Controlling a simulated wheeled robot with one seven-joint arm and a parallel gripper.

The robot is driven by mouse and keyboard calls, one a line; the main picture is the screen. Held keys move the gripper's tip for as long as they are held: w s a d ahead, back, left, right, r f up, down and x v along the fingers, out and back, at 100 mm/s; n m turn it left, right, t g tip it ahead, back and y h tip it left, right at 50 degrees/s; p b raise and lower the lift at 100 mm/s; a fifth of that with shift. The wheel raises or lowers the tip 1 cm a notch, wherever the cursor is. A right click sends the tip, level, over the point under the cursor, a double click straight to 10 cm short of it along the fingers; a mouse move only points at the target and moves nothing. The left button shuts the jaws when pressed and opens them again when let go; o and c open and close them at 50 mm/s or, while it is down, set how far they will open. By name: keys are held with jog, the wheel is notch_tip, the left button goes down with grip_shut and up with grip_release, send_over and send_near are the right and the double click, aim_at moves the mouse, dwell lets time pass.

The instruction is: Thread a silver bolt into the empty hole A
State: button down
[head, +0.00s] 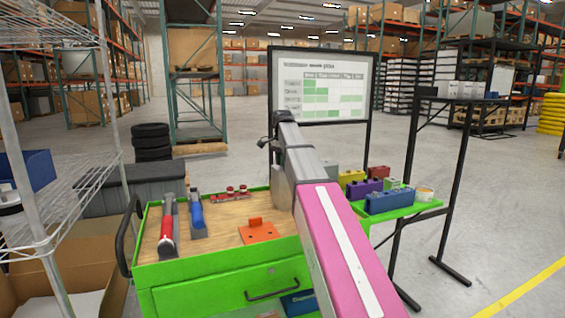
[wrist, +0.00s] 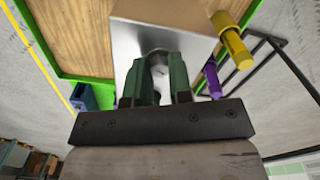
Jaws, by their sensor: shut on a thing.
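In the wrist view my gripper (wrist: 160,75) has its two dark green fingers close together. They are shut on a small silver bolt (wrist: 159,62), of which only a rounded grey part shows between the fingertips. Just beyond the fingertips is a smooth silver block (wrist: 129,42), with a brownish top face. I cannot tell whether the bolt touches the block or sits in a hole. No hole A or letter can be made out. In the head view my arm hides the block and the gripper's fingers.
A green cart (head: 225,262) with a wooden top carries a red-handled tool (head: 167,228), a blue-handled tool (head: 197,215), red parts (head: 231,192) and an orange block (head: 258,232).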

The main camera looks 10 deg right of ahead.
jog(key=m, duration=0.5)
jog(key=shift+f+m, duration=0.1)
jog(key=shift+m, duration=1.2)
jog(key=shift+m, duration=1.4)
jog(key=c, duration=1)
grip_release()
jog(key=shift+o, duration=0.2)
jog(key=shift+r, duration=4.5)
